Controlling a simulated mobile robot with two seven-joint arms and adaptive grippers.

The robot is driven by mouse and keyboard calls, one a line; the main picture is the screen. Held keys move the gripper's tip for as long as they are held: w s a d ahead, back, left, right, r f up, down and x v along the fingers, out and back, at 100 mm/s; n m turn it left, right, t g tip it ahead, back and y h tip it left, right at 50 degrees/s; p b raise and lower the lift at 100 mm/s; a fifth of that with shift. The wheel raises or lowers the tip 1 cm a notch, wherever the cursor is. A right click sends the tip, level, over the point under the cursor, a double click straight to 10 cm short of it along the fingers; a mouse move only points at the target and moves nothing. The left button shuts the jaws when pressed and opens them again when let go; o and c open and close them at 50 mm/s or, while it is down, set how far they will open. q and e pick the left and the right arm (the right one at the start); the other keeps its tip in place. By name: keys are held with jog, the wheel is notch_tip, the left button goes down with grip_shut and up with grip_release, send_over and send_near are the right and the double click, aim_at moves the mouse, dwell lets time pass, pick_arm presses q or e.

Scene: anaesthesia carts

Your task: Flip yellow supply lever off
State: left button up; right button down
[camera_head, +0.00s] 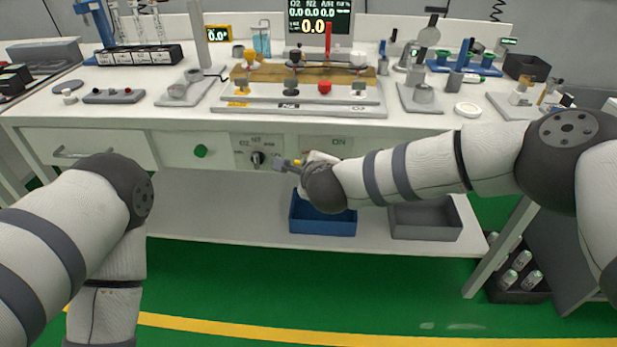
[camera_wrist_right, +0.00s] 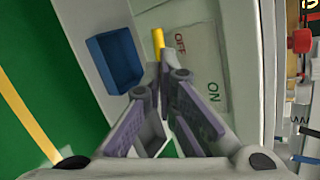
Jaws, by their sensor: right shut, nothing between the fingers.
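The yellow supply lever (camera_wrist_right: 158,40) shows in the right wrist view just beyond my fingertips, beside the word OFF on a pale panel (camera_wrist_right: 195,62). The word ON is on the same panel, farther from the lever. My right gripper, also in the wrist view (camera_wrist_right: 160,68), is shut and empty. Its tips are close to the lever; I cannot tell whether they touch. The lever's base is mostly hidden. My left gripper is out of view.
A black selector knob (camera_head: 257,158) and a green knob (camera_head: 201,151) are left of my right gripper. A blue bin (camera_head: 322,222) and a grey bin (camera_head: 425,218) sit on the lower shelf. The cart top (camera_head: 140,92) holds several instruments.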

pick_arm(q)
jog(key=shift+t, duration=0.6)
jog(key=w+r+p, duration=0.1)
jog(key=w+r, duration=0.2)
jog(key=shift+p, duration=0.4)
pick_arm(e)
jog(key=a+v, duration=0.1)
jog(key=v, duration=0.8)
jog(key=shift+s+r, duration=0.35)
jog(key=shift+r, duration=0.1)
jog(key=shift+d, duration=0.1)
